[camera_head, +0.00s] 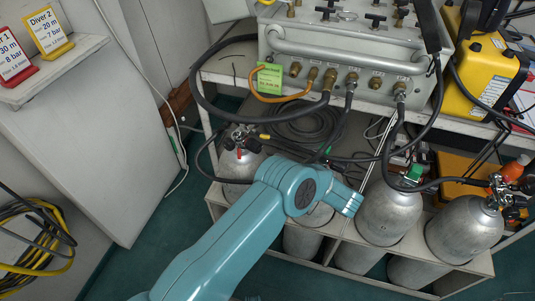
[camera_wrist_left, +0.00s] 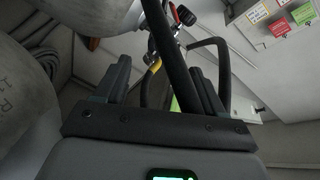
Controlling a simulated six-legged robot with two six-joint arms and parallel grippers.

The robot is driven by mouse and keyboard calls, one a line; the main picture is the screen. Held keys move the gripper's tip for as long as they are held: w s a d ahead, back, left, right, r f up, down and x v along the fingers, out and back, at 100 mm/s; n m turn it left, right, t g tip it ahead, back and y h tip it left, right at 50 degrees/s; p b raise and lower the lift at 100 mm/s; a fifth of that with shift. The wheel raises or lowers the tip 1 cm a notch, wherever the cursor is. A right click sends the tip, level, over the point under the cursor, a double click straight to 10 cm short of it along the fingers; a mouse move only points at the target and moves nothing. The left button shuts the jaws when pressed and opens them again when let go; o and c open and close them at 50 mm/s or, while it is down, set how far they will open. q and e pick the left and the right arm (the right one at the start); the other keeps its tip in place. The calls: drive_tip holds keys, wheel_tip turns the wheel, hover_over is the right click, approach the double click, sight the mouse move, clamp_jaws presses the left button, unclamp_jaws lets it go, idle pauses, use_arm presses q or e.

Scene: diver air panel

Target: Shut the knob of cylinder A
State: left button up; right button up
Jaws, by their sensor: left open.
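Several grey cylinders stand in the white rack under the panel. The left cylinder (camera_head: 236,168) has a valve (camera_head: 243,137) with dark knobs and a red part. Other cylinders stand at the middle right (camera_head: 390,210) and far right (camera_head: 465,230). No letter marking cylinder A is readable. My left arm crosses the head view over the rack, and its fingers are hidden there. In the left wrist view, my left gripper (camera_wrist_left: 160,88) is open. A dark hose passes between or behind its fingers. A valve with a dark knob (camera_wrist_left: 186,15) shows beyond the fingers, apart from them. My right gripper is not in view.
The panel (camera_head: 350,55) with knobs, fittings and a bar stands above the rack. Black hoses (camera_head: 200,92) loop from it toward the cylinders. A yellow case (camera_head: 480,70) is at right. A white cabinet (camera_head: 95,120) with tags is at left. Open floor lies between cabinet and rack.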

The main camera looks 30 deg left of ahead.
use_arm(q)
drive_tip(key=d, duration=0.5)
drive_tip(key=shift+s+d, duration=0.2)
drive_tip(key=shift+s, duration=0.2)
